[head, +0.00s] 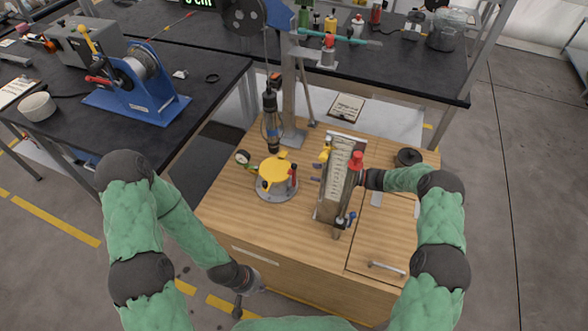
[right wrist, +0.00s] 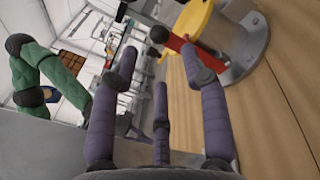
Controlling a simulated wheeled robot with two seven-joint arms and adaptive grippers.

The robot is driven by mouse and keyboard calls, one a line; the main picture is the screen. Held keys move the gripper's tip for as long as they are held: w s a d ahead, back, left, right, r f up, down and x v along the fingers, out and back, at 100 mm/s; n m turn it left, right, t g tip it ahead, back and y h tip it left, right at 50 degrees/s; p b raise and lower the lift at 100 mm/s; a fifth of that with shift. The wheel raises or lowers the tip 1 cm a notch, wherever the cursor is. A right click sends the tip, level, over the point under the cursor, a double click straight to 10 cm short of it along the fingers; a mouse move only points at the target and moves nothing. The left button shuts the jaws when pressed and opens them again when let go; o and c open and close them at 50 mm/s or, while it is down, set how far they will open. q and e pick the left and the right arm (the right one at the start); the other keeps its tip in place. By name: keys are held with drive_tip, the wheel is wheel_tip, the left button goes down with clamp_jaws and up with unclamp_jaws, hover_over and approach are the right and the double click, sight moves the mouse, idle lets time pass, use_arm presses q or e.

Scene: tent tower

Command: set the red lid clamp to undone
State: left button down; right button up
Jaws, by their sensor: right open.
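The red lid clamp (head: 293,178) stands at the right edge of the yellow lid (head: 273,172) of a round grey vessel on the wooden cabinet top. In the right wrist view the clamp's red lever (right wrist: 179,46) ends in a black ball, beside the yellow lid (right wrist: 199,20). My right gripper (right wrist: 160,58) is open and empty, its purple fingers spread just short of the lever. In the head view a tall panel mostly hides this gripper; purple fingertips show at its left. My left gripper (head: 243,297) hangs low in front of the cabinet; its fingers are unclear.
The tall panel unit (head: 340,178) with a red knob stands between my right wrist and the vessel. A dial gauge (head: 242,157) sits left of the lid, and a hanging glass-bodied tool (head: 271,125) is behind it. The front left of the wooden top (head: 245,215) is clear.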

sight(294, 167)
drive_tip(key=b+x, duration=0.2)
drive_tip(key=x, duration=0.7)
clamp_jaws()
